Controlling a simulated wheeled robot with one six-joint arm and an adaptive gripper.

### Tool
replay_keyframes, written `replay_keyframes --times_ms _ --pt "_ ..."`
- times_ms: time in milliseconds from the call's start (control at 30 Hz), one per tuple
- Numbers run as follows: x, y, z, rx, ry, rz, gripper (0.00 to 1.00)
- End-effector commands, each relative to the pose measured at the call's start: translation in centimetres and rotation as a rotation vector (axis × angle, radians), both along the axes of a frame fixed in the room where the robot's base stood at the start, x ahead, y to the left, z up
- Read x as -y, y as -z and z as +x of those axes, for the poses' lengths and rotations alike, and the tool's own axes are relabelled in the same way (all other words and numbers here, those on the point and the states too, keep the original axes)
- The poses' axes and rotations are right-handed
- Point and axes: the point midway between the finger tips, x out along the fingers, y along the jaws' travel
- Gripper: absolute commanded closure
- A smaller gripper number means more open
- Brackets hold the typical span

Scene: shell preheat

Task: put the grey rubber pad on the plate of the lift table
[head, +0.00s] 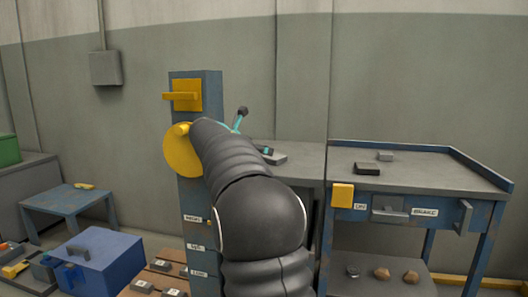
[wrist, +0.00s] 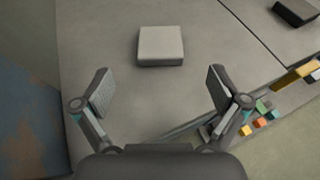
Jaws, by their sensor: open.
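A light grey block (wrist: 160,45), which looks like the rubber pad, lies flat on a grey tabletop (wrist: 105,30) in the wrist view. My gripper (wrist: 160,78) is open and empty, with its two fingers spread wide. The block is ahead of the fingertips, roughly centred between them and apart from them. In the head view the block (head: 276,159) shows partly beside my arm, on the grey top (head: 305,160) behind the blue column. My arm hides most of my gripper there. I cannot tell for sure which surface is the lift table's plate.
A blue column (head: 198,90) with yellow parts stands left of the tabletop. The blue workbench (head: 440,178) at right holds a dark block (head: 368,168) and a small grey block (head: 386,155). A low blue table (head: 60,200) and a blue box (head: 100,262) stand at left.

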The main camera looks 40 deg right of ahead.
Motion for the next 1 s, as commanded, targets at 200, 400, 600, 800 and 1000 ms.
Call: replay_keyframes --times_ms 200,400,600,800,1000 --pt "-0.8 -0.3 -0.3 0.0 0.0 0.0 0.03" --pt "-1.2 -0.3 -0.6 0.017 0.003 0.015 0.03" --pt "-5.4 0.5 -4.2 0.205 0.05 0.204 0.03" --pt "-12.3 3.3 -11.1 0.494 0.197 0.536 0.03" --pt "-19.0 7.3 -18.5 0.737 0.423 0.867 0.03"
